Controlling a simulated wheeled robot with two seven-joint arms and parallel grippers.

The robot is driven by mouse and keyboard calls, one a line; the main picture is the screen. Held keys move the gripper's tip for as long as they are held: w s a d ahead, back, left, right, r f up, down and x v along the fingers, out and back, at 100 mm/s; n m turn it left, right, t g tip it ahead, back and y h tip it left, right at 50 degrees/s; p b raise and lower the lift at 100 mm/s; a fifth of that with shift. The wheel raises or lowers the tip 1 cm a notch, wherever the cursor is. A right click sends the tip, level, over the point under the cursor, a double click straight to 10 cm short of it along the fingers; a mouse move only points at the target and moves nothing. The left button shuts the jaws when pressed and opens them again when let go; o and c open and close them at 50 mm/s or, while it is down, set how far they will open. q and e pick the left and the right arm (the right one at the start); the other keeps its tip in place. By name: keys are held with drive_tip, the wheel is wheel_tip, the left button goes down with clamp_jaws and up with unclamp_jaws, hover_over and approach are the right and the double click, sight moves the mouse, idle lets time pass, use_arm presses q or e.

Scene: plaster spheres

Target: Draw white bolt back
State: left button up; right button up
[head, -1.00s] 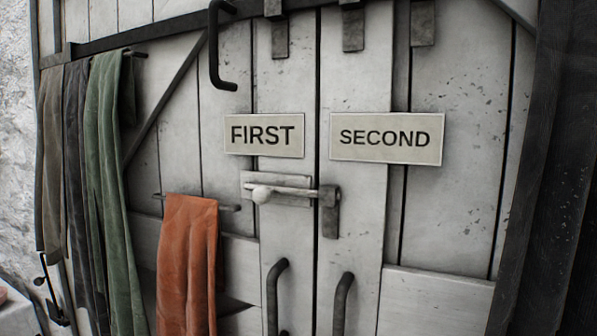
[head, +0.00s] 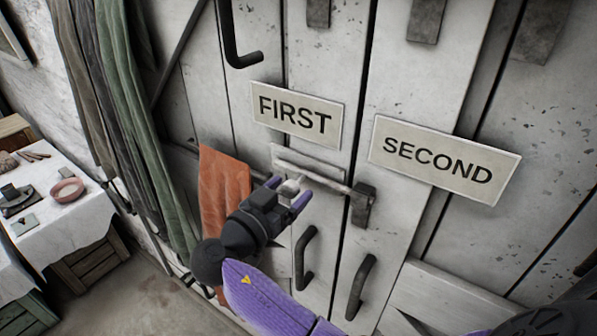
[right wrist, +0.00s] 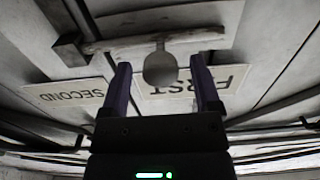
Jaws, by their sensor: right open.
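The white bolt (head: 325,181) lies across the gap between two white door leaves, under the signs. Its right end reaches the dark keeper (head: 361,205) on the right leaf. Its round knob (head: 289,187) sits at the left part; it also shows in the right wrist view (right wrist: 160,70). My right gripper (head: 287,192) is open at the knob. In the right wrist view its two purple fingers (right wrist: 162,80) stand one on each side of the knob, with a gap to each. My left gripper is not in view.
The FIRST sign (head: 296,117) and SECOND sign (head: 444,161) are above the bolt. Two dark handles (head: 333,272) stand below. An orange cloth (head: 222,186) hangs close left of the gripper. A white-covered table (head: 75,220) is at far left.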

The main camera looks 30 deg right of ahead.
drive_tip(key=shift+x, duration=1.5)
clamp_jaws()
